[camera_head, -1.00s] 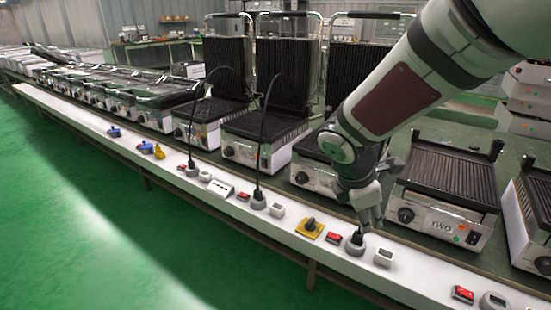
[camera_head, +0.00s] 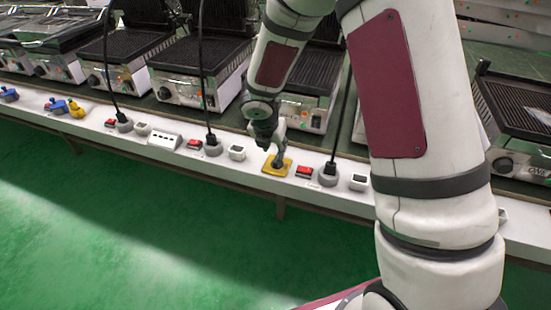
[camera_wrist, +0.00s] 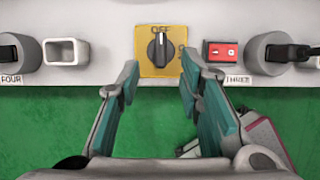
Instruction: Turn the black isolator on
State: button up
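The black isolator knob (camera_wrist: 159,50) sits on a square yellow plate (camera_wrist: 145,66) on the white ledge. Its pointer is up, at the "OFF" mark in the wrist view. The plate also shows in the head view (camera_head: 268,169), where my gripper covers most of the knob. My gripper (camera_wrist: 160,66) is open and empty. Its two teal-padded fingers stand apart, with their tips left and right of the plate's lower part in the wrist view. I cannot tell whether they touch anything.
A red switch (camera_wrist: 221,51) lies just right of the yellow plate, with a round grey socket and black plug (camera_wrist: 279,53) beyond it. A white box-shaped socket (camera_wrist: 66,51) is at left. Contact grills (camera_head: 187,86) stand behind the ledge. Green floor (camera_head: 110,225) is free in front.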

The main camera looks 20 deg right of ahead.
aim_at(277, 158)
jog(key=b+x, duration=0.2)
jog(key=x, duration=0.5)
jog(key=shift+c, duration=0.5)
grip_shut()
